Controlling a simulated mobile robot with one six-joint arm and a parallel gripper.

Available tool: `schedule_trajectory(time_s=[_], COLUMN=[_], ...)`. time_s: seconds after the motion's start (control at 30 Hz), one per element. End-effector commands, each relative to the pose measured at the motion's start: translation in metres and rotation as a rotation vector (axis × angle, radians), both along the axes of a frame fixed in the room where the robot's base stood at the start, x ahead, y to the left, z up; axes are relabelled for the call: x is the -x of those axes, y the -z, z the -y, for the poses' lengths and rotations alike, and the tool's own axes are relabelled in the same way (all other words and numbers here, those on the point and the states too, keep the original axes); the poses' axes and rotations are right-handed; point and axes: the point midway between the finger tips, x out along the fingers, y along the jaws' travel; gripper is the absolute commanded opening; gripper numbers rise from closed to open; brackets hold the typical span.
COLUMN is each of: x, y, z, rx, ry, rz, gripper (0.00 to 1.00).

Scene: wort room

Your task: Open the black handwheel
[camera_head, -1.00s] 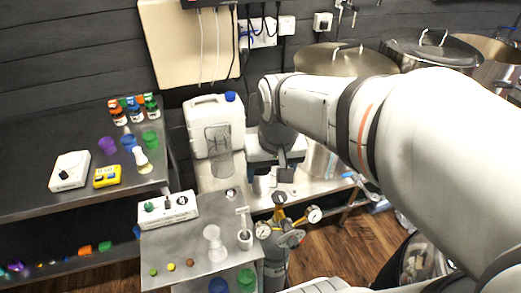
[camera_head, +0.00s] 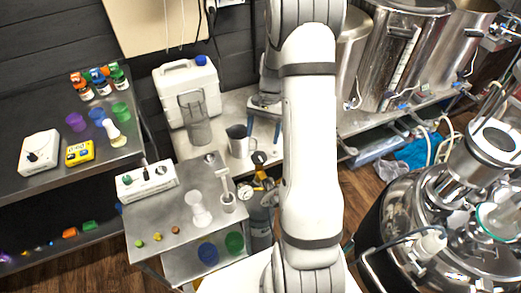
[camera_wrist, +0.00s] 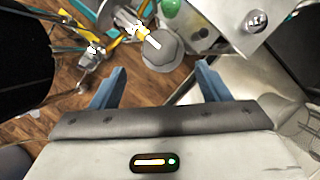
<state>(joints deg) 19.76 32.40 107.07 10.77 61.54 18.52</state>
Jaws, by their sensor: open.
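The black handwheel (camera_head: 258,157) sits on top of a gas cylinder (camera_head: 260,228) beside the steel cart. In the wrist view I take the dark grey, many-sided knob (camera_wrist: 165,52) on a yellow stem to be this handwheel. My gripper (camera_head: 263,142) hangs from the arm with its blue fingers pointing down, just above the handwheel in the head view. In the wrist view my gripper (camera_wrist: 162,70) is open and empty, and the knob lies ahead of the gap between the fingertips. I see no contact. The arm partly hides the cylinder.
A gauge (camera_head: 245,191) sits beside the valve. A steel mug (camera_head: 238,141) and jerrycan (camera_head: 188,90) stand on the bench behind. A large steel vessel (camera_head: 420,230) is at the right.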

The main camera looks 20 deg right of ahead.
Motion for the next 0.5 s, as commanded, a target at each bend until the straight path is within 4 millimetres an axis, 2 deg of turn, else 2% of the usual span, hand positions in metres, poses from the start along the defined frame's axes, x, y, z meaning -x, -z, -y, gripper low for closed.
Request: schedule_trajectory(time_s=[0.3,0.5], x=[0.015,0.019], y=[0.045,0.062], z=[-0.014,-0.019], rx=[-0.001,0.0], ry=[-0.002,-0.001], rz=[-0.003,-0.001], gripper=[0.7,0.7])
